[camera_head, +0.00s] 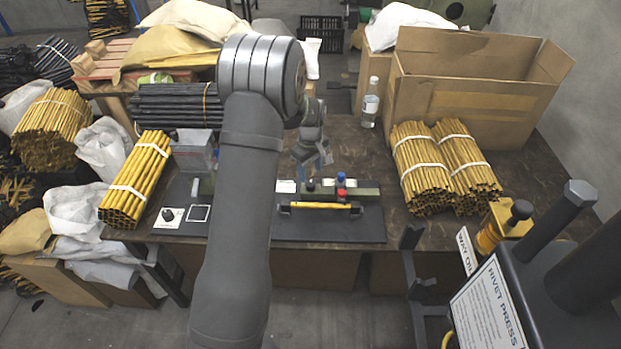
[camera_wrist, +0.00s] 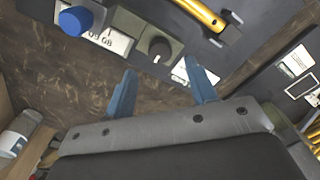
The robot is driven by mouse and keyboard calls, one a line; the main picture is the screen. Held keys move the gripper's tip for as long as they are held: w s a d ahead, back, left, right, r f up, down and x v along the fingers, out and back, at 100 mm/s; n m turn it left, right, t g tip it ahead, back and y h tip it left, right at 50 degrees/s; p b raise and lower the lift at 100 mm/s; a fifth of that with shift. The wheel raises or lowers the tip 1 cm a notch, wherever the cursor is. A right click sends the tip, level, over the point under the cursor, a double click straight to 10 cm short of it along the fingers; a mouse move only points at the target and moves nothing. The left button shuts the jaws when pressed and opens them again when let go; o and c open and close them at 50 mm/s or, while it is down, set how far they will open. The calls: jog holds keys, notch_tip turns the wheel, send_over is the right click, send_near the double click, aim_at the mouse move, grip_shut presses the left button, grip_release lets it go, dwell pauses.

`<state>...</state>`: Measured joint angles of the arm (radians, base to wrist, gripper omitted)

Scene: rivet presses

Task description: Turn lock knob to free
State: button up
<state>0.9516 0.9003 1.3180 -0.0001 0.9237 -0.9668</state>
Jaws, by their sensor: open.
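A round black knob with a short white mark, which looks like the lock knob (camera_wrist: 159,47), sits on a grey-green block (camera_wrist: 143,27) in the wrist view. The same knob is small in the head view (camera_head: 310,186). My gripper (camera_wrist: 162,74) is open and empty, with blue fingers spread apart. In the picture the knob lies just beyond the gap between the fingertips; no contact shows. In the head view my gripper (camera_head: 318,158) hangs over the table behind the block, partly hidden. The wording of the label beside the knob is unreadable.
A blue knob (camera_head: 341,176) and red knob (camera_head: 341,193) stand near the black one. A yellow tube (camera_head: 320,205) lies in front on the dark plate (camera_head: 340,228). Yellow tube bundles (camera_head: 138,180), a bottle (camera_head: 370,103) and a cardboard box (camera_head: 470,95) surround the work area.

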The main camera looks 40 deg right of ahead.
aim_at(311, 183)
notch_tip(311, 183, up, 12)
dwell(0.3)
notch_tip(311, 183, down, 17)
jog(key=shift+f, duration=0.1)
dwell(0.7)
